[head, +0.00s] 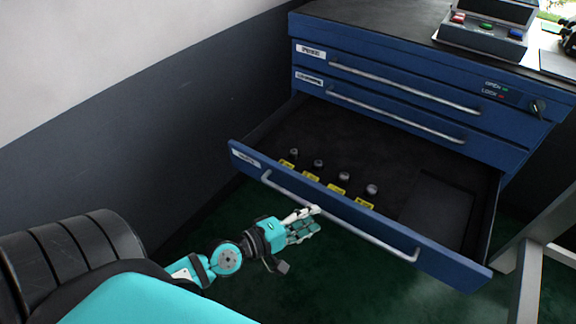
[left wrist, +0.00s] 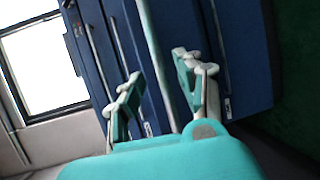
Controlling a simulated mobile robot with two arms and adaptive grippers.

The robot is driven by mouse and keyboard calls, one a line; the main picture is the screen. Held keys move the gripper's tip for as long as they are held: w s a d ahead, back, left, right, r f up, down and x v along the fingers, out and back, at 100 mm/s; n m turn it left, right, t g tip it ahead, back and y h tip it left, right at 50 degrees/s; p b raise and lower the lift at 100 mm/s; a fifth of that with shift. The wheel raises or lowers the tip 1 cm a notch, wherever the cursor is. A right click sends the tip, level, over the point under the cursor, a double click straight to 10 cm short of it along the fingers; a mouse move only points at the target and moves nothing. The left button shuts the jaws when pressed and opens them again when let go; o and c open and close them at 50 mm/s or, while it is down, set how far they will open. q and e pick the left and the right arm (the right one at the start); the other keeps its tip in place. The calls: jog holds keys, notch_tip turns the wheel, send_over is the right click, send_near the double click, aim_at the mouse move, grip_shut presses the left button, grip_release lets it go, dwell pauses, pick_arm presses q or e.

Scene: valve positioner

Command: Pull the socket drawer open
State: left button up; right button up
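The socket drawer (head: 445,250) is the lowest blue drawer of the cabinet and stands pulled out. Several small grey sockets (head: 318,164) with yellow labels stand inside it. A pale bar handle (head: 380,241) runs along its front; the bar (left wrist: 157,65) also crosses the left wrist view. My left gripper (head: 308,222) is at the front of this handle, near its middle. In the left wrist view its two fingers (left wrist: 160,85) are spread, one on each side of the bar, with gaps visible. Whether either finger touches the bar cannot be told. My right gripper is not in view.
Two closed drawers with bar handles (head: 400,87) (head: 395,115) sit above. An OPEN/LOCK knob (head: 537,106) is at the upper right. A button box (head: 483,38) stands on the cabinet top. A grey metal leg (head: 527,285) stands right of the drawer. The green floor before it is clear.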

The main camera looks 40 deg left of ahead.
pick_arm(q)
jog(key=v, duration=0.7)
jog(key=shift+s, duration=0.25)
jog(key=shift+a, duration=0.1)
